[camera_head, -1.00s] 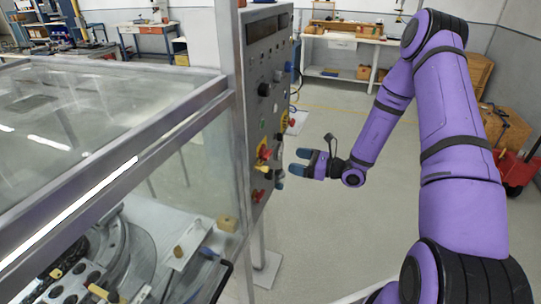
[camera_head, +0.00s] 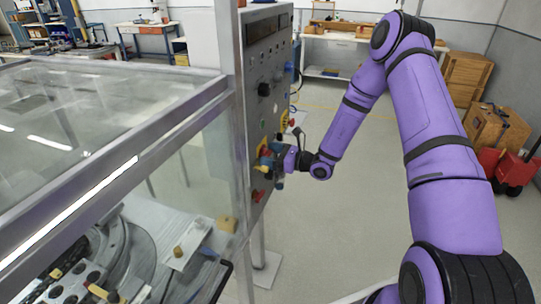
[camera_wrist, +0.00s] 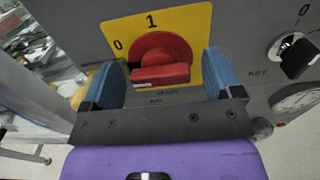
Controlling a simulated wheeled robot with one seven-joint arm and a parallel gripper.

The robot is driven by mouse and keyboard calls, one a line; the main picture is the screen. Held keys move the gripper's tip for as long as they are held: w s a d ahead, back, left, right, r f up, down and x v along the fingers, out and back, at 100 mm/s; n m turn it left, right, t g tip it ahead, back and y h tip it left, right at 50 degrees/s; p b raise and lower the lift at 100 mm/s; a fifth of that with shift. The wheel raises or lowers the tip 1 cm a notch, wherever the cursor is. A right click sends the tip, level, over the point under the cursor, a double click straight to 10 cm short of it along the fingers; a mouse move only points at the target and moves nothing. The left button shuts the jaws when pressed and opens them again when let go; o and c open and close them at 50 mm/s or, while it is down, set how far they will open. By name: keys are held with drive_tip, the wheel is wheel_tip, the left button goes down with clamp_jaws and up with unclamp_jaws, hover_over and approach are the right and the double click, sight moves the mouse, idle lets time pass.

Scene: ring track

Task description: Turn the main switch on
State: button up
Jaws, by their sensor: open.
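The main switch (camera_wrist: 162,58) is a red rotary knob on a yellow plate (camera_wrist: 190,22) marked 0 and 1, with lettering below that seems to read MAIN. In the wrist view my gripper (camera_wrist: 163,75) is open, its two blue fingers on the left and right of the red knob. I cannot tell if they touch it. In the head view my gripper (camera_head: 272,158) is at the control panel (camera_head: 262,110), over the yellow plate, and hides most of the switch.
A key switch (camera_wrist: 298,50) marked KEY sits right of the main switch. A red knob (camera_head: 258,195) is lower on the panel. The glass-sided enclosure (camera_head: 150,150) stands left of the panel. The floor on the right is open, with a red cart (camera_head: 505,168) farther off.

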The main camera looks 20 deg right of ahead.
drive_tip(key=c, duration=0.9)
drive_tip(key=shift+m, duration=0.5)
drive_tip(key=m, duration=0.3)
drive_tip(key=shift+d, duration=0.1)
drive_tip(key=m, duration=0.5)
drive_tip(key=shift+w+f, duration=0.1)
drive_tip(key=shift+f+m, duration=0.15)
drive_tip(key=shift+m, duration=4.25)
